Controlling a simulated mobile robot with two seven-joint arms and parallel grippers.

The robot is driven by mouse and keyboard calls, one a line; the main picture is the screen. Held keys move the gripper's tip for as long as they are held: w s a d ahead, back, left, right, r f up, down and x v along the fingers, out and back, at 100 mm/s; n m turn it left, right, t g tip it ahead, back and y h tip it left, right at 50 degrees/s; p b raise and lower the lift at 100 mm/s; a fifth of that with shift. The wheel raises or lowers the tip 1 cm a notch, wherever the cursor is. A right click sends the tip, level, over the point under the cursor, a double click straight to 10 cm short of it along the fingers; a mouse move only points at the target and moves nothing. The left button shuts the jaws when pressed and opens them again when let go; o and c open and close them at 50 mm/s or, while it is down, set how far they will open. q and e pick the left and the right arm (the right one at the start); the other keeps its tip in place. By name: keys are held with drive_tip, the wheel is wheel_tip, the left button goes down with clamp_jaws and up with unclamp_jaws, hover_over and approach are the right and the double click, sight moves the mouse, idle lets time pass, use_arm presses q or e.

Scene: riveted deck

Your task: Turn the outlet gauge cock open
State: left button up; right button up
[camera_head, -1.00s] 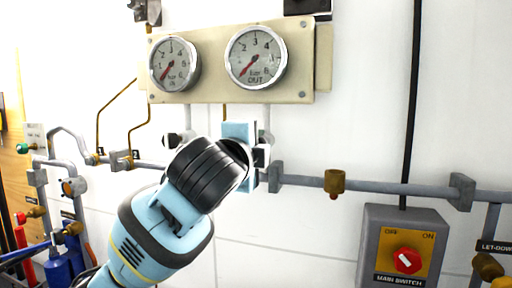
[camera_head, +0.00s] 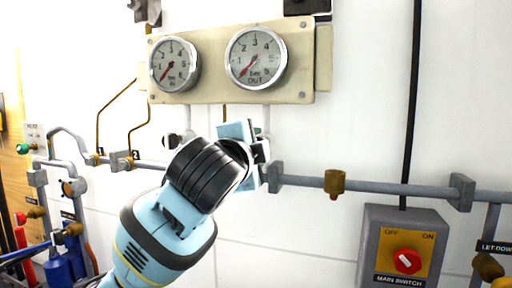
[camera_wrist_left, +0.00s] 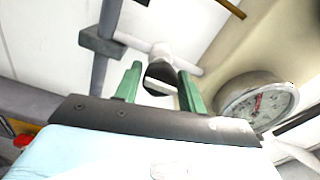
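The outlet gauge (camera_head: 256,57), marked OUT, sits on the right of the cream panel, with its needle at the lower left. A pipe drops from it to the outlet gauge cock, which is mostly hidden behind my left gripper (camera_head: 248,152) in the head view. In the left wrist view, the cock's black handle (camera_wrist_left: 160,76) is between the green fingers of my left gripper (camera_wrist_left: 159,88), which close in on both its sides. The gripper is tilted in the head view. The cock's exact angle is hard to tell. My right gripper is not in view.
The inlet gauge (camera_head: 174,64) is left of the outlet gauge, with its own cock (camera_head: 172,140) below, close to my wrist. A grey pipe (camera_head: 392,188) with a brass fitting (camera_head: 334,182) runs right. The main switch box (camera_head: 404,246) is at lower right.

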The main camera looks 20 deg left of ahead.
use_arm(q)
drive_tip(key=o, duration=0.3)
drive_tip(key=shift+s, duration=0.1)
drive_tip(key=s, duration=0.7)
drive_tip(key=shift+s+a, duration=0.15)
drive_tip(key=shift+s, duration=0.2)
